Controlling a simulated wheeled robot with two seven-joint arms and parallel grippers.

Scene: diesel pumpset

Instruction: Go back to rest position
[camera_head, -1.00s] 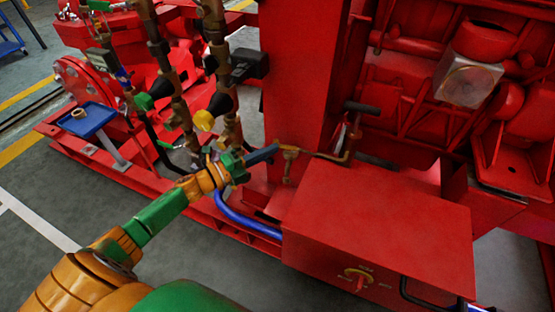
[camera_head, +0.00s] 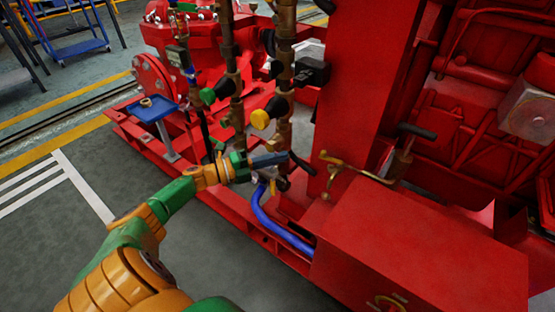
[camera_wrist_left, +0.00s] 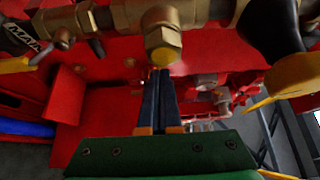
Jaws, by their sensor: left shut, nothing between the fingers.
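My left gripper (camera_head: 284,157) is shut and empty, its blue fingers together. In the head view it is in front of the brass pipes (camera_head: 283,105), left of the red column (camera_head: 365,85) and of a brass lever (camera_head: 338,163). In the left wrist view the shut fingers (camera_wrist_left: 158,75) point at a brass fitting (camera_wrist_left: 163,45) that overlaps their tips; I cannot tell if they touch. A blue hose (camera_head: 268,220) hangs just below the gripper. My right gripper is not in view.
The red pumpset fills the right, with a red box (camera_head: 415,245) at front. A yellow cap (camera_head: 260,119) and a green knob (camera_head: 207,96) stick out of the pipes. A small blue tray (camera_head: 150,112) stands on the left. The grey floor (camera_head: 60,240) at left is clear.

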